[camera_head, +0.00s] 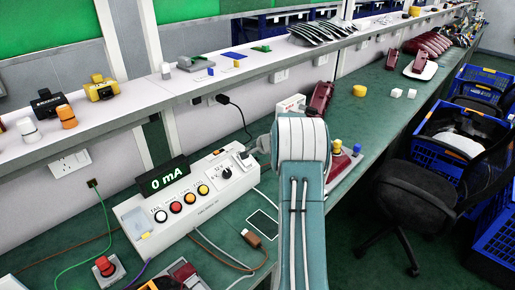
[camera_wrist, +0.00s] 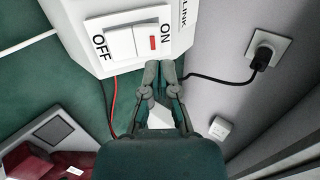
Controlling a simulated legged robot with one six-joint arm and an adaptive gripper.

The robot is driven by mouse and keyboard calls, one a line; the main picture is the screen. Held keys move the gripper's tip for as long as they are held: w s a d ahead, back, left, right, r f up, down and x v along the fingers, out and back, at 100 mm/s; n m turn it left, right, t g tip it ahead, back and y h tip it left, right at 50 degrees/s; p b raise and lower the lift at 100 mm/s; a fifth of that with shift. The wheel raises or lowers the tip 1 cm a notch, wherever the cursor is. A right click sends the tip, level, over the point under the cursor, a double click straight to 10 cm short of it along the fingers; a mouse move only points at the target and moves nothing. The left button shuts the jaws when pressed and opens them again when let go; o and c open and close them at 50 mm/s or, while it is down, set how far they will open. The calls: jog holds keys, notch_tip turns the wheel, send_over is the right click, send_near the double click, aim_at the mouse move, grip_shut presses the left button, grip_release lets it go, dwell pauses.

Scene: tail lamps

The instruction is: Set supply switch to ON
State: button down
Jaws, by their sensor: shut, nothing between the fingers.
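The supply switch (camera_wrist: 134,41) is a white rocker on a white box (camera_wrist: 90,58), with OFF printed at its left and ON at its right. A red mark shows on its ON half. I cannot tell which half is pressed in. My gripper (camera_wrist: 160,70) is shut and empty, its fingertips just below the ON half in the wrist view; I cannot tell whether they touch the box. In the head view my arm hides the gripper and switch. Part of a white box (camera_head: 290,103) with red lettering shows behind the arm.
A white tester (camera_head: 195,200) with coloured buttons stands left of my arm; its display (camera_head: 163,176) reads 0 mA. A black plug sits in a wall socket (camera_wrist: 267,48), its cable running behind my fingers. A dark red lamp (camera_head: 320,98) stands near the box. A shelf (camera_head: 190,80) runs above the bench.

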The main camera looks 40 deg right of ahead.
aim_at(239, 151)
jog(key=shift+x, duration=1.45)
jog(key=shift+w+a, duration=0.1)
jog(key=shift+w, duration=0.4)
jog(key=shift+w+f, duration=0.1)
jog(key=shift+w, duration=0.4)
jog(key=shift+s, duration=0.1)
